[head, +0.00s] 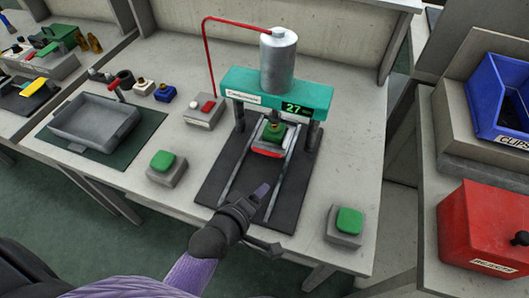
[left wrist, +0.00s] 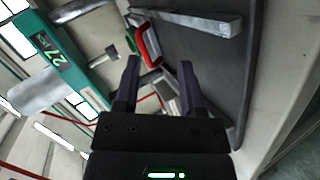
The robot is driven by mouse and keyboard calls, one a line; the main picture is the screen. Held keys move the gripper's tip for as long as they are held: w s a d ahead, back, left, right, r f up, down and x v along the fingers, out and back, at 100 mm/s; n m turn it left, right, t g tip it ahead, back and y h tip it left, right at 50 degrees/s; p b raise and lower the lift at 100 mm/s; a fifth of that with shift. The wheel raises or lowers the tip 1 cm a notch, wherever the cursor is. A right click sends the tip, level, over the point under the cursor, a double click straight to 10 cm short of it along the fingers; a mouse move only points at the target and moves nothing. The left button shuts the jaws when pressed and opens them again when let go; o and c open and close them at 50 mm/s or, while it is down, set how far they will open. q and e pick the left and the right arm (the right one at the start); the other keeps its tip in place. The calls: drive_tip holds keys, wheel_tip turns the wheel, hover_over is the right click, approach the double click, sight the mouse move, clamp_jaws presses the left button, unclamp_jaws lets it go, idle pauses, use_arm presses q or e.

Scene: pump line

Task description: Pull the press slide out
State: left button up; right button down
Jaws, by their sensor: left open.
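The press slide (head: 268,142) sits under the teal press head (head: 262,88), between two pale rails on a dark base plate (head: 222,180). A green part stands on the slide. Its red handle (head: 267,153) faces the front; it also shows in the left wrist view (left wrist: 147,46), beyond the fingertips. My left gripper (head: 262,191) is over the front of the base plate, short of the handle and apart from it. In the left wrist view its two fingers (left wrist: 158,78) stand apart with nothing held between them. My right gripper is in neither view.
Green push buttons stand left (head: 162,161) and right (head: 349,220) of the base plate. A grey tray (head: 95,118) is at the left. A red box (head: 485,225) and a blue bin (head: 500,95) stand at the right. The front of the plate has free room.

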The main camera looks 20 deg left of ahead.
sight(265, 163)
use_arm(q)
drive_tip(key=w+n+t, duration=0.1)
drive_tip(key=n, duration=0.1)
drive_tip(key=a+n+t+y, duration=0.1)
drive_tip(key=n, duration=0.1)
drive_tip(key=w+a+n+t+y, duration=0.1)
drive_tip(key=n, duration=0.1)
drive_tip(key=shift+w+a+r, duration=0.15)
drive_tip(key=shift+w, duration=0.2)
drive_tip(key=shift+n, duration=0.3)
drive_tip(key=b+x, duration=0.1)
drive_tip(key=x, duration=0.3)
drive_tip(key=b+x, duration=0.2)
drive_tip(key=x, duration=0.3)
drive_tip(key=shift+w+a+r, duration=0.1)
drive_tip(key=shift+a, duration=0.05)
drive_tip(key=shift+w+b, duration=0.35)
clamp_jaws()
